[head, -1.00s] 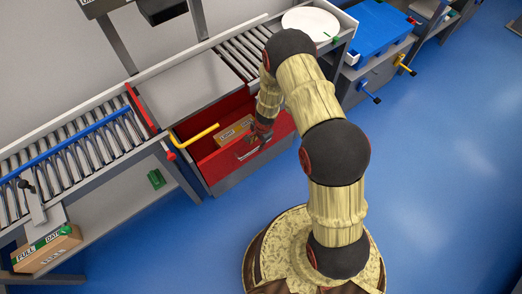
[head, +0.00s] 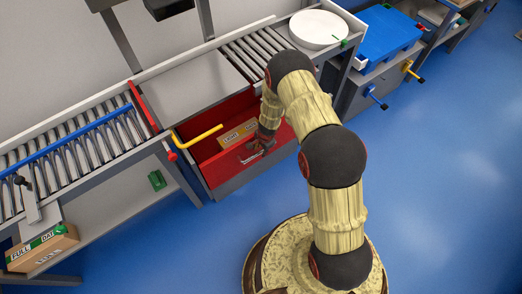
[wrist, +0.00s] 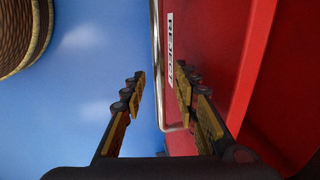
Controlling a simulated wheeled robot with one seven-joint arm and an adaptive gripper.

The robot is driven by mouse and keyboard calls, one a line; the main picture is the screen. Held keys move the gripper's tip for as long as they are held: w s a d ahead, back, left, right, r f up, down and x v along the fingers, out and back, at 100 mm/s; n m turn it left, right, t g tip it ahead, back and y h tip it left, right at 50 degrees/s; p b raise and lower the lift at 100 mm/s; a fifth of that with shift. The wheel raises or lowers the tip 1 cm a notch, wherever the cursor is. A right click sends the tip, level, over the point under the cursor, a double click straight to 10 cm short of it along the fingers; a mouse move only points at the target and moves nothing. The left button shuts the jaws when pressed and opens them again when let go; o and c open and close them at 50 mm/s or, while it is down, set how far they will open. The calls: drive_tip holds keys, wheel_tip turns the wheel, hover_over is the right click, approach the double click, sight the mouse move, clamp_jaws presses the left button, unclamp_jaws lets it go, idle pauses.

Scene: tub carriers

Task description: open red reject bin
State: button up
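The red reject bin (head: 210,151) is a drawer under the conveyor bench. It stands pulled out, with a brown carton (head: 238,133) inside. Its front panel (wrist: 225,40) fills the right of the wrist view, with a white REJECT label (wrist: 174,50) and a metal bar handle (wrist: 157,60). My gripper (wrist: 160,80) is at the handle, its fingers apart on either side of the bar. A gap shows between the bar and the left finger; contact on the right side is unclear. In the head view my gripper (head: 266,143) is at the drawer's front and partly hides it.
A white round dish (head: 318,28) and a blue tub (head: 385,36) stand at upper right. Another carton (head: 42,249) lies on the lower shelf. Blue floor in front is clear.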

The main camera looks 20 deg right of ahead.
drive_tip(key=shift+c, duration=0.6)
clamp_jaws()
